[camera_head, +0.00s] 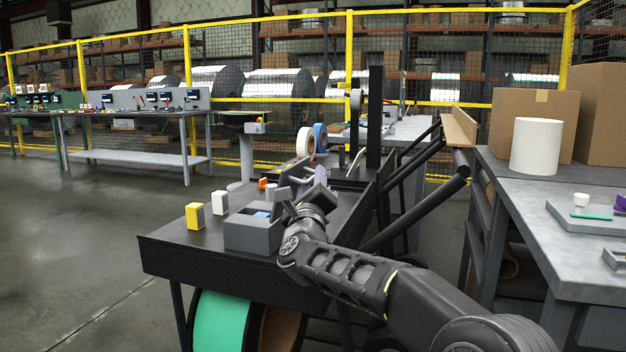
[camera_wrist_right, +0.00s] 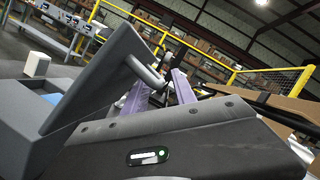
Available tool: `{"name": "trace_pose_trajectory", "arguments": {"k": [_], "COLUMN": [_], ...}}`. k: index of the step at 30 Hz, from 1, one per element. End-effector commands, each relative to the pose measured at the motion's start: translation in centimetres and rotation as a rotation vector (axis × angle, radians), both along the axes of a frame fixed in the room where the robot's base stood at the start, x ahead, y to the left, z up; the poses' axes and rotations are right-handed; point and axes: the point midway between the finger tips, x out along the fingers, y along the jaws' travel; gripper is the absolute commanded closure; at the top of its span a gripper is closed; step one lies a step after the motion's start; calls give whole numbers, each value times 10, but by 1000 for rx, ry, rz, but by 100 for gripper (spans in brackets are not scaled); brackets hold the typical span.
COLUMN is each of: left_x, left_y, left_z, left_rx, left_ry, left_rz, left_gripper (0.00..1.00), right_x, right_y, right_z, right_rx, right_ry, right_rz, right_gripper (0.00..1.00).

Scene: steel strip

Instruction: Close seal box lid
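The seal box (camera_head: 250,235) is a small grey box on the dark table, with something blue inside. Its grey lid (camera_wrist_right: 95,75) is raised and tilted open in the right wrist view, with a bar-like handle (camera_wrist_right: 145,72) sticking out from it. My right gripper (camera_wrist_right: 162,88) is beside the lid. Its two purple fingers stand apart around the end of the handle; whether they touch it I cannot tell. In the head view my right wrist partly hides the box and lid. My left gripper is not in view.
A yellow block (camera_head: 194,216) and a white block (camera_head: 219,202) stand left of the box on the dark table (camera_head: 170,243). Tape rolls (camera_head: 305,142) are behind. A grey workbench (camera_head: 540,215) with a white cylinder (camera_head: 536,146) and cardboard boxes (camera_head: 533,105) stands at right.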

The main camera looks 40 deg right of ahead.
Motion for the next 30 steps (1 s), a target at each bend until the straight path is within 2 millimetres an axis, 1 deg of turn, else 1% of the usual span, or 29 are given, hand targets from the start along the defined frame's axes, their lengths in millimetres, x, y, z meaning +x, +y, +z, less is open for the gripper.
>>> {"name": "trace_pose_trajectory", "arguments": {"k": [3,11,23,30], "left_x": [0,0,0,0], "left_y": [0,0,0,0], "left_z": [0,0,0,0], "left_rx": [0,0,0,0], "left_ry": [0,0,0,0], "left_rz": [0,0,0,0], "left_gripper": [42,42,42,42], "right_x": [5,6,6,6], "right_y": [-5,-5,-5,-5], "right_z": [2,2,2,2], "right_rx": [-1,-1,0,0], "right_ry": [0,1,0,0], "right_rz": [-1,0,0,0], "right_gripper": [67,67,99,100]}}
